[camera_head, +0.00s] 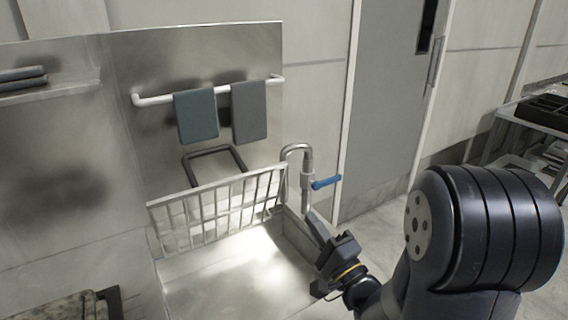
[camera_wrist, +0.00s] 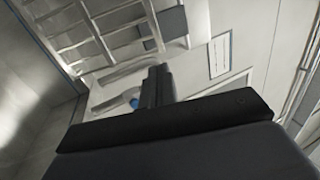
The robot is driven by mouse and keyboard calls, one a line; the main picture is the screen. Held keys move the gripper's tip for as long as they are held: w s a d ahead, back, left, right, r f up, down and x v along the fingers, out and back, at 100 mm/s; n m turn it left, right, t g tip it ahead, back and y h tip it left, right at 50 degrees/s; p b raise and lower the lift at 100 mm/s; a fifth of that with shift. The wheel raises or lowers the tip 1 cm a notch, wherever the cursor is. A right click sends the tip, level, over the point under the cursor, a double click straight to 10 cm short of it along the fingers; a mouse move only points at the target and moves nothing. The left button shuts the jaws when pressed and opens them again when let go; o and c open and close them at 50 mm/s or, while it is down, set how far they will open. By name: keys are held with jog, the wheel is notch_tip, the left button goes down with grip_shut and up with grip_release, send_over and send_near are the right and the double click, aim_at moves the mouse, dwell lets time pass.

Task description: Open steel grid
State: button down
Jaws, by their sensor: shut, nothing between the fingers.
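The steel grid (camera_head: 215,210) is a pale barred rack standing tilted up at the back of the sink basin in the head view. It also shows in the wrist view (camera_wrist: 92,30) at the upper left. My gripper (camera_head: 312,222) is shut and empty. It is over the right rim of the basin, to the right of the grid and apart from it, just below the tap. In the wrist view, the dark fingers (camera_wrist: 157,85) point away towards the wall, with the grid to their upper left.
A steel tap (camera_head: 304,165) with a blue lever (camera_head: 326,183) stands beside the grid, close to my gripper. Two cloths (camera_head: 196,115) hang on a white rail (camera_head: 155,99) above. The basin (camera_head: 225,280) is empty. A grey door (camera_head: 385,110) is behind on the right.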

aim_at(276, 167)
jog(key=p+x, duration=0.3)
jog(key=x, duration=1.1)
jog(key=shift+w, duration=0.15)
jog(key=shift+g+h, duration=0.5)
jog(key=shift+g, duration=0.4)
jog(key=w+r+p, duration=0.1)
jog(key=p, duration=0.1)
jog(key=w+a+r+p, duration=0.1)
jog(key=p, duration=0.1)
jog(key=w+a+r+p, duration=0.1)
jog(key=w, duration=0.1)
jog(key=shift+w+r+p, duration=0.1)
jog(key=shift+r+p, duration=0.15)
jog(key=shift+p, duration=0.15)
jog(key=w+a+r+g+h+p, duration=0.1)
jog(key=w+a+g+p, duration=0.2)
jog(key=w+p, duration=0.4)
jog(key=shift+w+a+r+p, duration=0.3)
jog(key=shift+a+r+p, duration=0.1)
jog(key=shift+p, duration=0.75)
jog(key=shift+s+f, duration=0.1)
